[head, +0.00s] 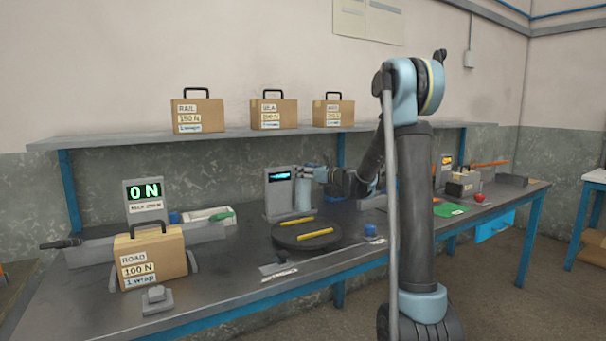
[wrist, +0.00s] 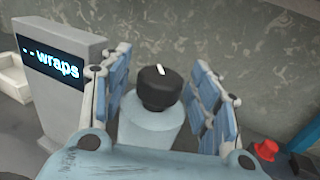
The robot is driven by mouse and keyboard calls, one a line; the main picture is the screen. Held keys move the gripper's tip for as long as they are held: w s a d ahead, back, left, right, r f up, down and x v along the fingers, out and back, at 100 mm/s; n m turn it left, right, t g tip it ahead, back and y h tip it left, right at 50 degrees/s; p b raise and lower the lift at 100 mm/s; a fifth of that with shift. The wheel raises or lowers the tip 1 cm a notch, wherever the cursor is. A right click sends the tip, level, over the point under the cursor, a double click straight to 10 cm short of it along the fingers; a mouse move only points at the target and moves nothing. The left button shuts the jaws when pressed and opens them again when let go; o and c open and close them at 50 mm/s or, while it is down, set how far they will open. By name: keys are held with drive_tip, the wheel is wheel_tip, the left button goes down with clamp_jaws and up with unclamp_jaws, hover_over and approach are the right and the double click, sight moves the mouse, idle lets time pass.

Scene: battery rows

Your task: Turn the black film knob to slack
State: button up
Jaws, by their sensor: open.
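The black film knob (wrist: 160,88) shows in the wrist view on top of a pale blue-grey cylinder (wrist: 150,125). A white mark on the knob points up and slightly left. My gripper (wrist: 160,85) is open, with one finger on each side of the knob and gaps visible between them. In the head view my gripper (head: 325,177) is beside the grey display post (head: 277,195), above the cylinder (head: 303,195); the knob is too small or hidden to make out there. The display reads "-- wraps" in the wrist view (wrist: 55,68).
A dark turntable (head: 300,243) with two yellow bars lies in front of the post. A cardboard case (head: 150,260) marked ROAD 100 N stands at left, near a display (head: 145,193) reading 0 N. Three cases stand on the shelf (head: 240,136). A red button (wrist: 265,149) is at right.

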drive_tip(key=c, duration=1.1)
drive_tip(key=shift+a, duration=0.15)
drive_tip(key=n+g+y, duration=0.2)
drive_tip(key=g, duration=0.1)
drive_tip(key=shift+w+d+n, duration=0.1)
drive_tip(key=shift+d+n, duration=0.15)
drive_tip(key=shift+n, duration=0.05)
drive_tip(key=n+g+y, duration=0.1)
drive_tip(key=n+g, duration=0.2)
drive_tip(key=g, duration=0.2)
drive_tip(key=shift+g, duration=0.3)
drive_tip(key=shift+n+g, duration=1.8)
drive_tip(key=shift+g, duration=1)
